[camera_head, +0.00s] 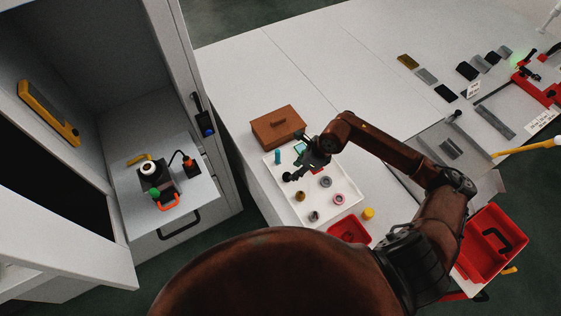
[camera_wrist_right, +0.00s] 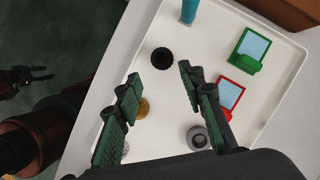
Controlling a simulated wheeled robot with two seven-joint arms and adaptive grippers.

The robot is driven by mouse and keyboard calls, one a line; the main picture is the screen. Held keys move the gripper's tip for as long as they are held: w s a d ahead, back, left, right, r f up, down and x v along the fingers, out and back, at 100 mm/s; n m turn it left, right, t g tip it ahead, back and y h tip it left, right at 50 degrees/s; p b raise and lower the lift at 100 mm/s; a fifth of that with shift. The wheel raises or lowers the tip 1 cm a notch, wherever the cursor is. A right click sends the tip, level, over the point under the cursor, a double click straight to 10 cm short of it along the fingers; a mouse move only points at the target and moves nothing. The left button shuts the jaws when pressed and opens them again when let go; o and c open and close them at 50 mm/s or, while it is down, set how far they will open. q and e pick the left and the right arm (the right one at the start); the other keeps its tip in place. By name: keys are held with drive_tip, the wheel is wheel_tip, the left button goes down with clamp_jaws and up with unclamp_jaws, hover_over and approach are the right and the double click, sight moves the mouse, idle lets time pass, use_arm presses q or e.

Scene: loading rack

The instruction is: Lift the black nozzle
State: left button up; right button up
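The black nozzle (camera_wrist_right: 161,58) is a small dark round piece standing on the white tray (camera_wrist_right: 225,25) in the right wrist view. My right gripper (camera_wrist_right: 158,73) is open above the tray, and the nozzle shows just beyond its fingertips, between their lines. Nothing is held in it. What looks like my left gripper (camera_wrist_right: 28,76) is small and dark at the left edge of the wrist view.
The tray also holds a blue-green cylinder (camera_wrist_right: 189,11), a green-framed piece (camera_wrist_right: 250,50), a red-framed piece (camera_wrist_right: 229,93) and a grey ring (camera_wrist_right: 197,138). A brown box (camera_head: 277,127) stands behind the tray. A red bin (camera_head: 348,231) is in front. The table behind is mostly clear.

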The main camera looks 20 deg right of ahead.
sight(288, 173)
drive_tip(key=shift+w+a+f, duration=0.1)
drive_tip(key=shift+w+f, duration=0.15)
drive_tip(key=shift+w, duration=0.05)
drive_tip(key=shift+w+a+f, duration=0.1)
drive_tip(key=shift+f, duration=0.2)
drive_tip(key=shift+p+x, duration=0.35)
drive_tip(key=shift+x, duration=0.4)
drive_tip(key=p+x, duration=0.1)
drive_tip(key=x, duration=0.2)
drive_tip(key=shift+w+a+f, duration=0.2)
drive_tip(key=shift+w, duration=0.05)
drive_tip(key=shift+a+f, duration=0.1)
drive_tip(key=shift+f, duration=0.5)
use_arm(q)
wheel_tip(288, 173, up, 2)
drive_tip(key=shift+s, duration=0.15)
use_arm(e)
drive_tip(key=shift+w, duration=0.1)
drive_tip(key=shift+c, duration=0.4)
use_arm(q)
drive_tip(key=shift+s, duration=0.25)
use_arm(e)
drive_tip(key=c, duration=0.8)
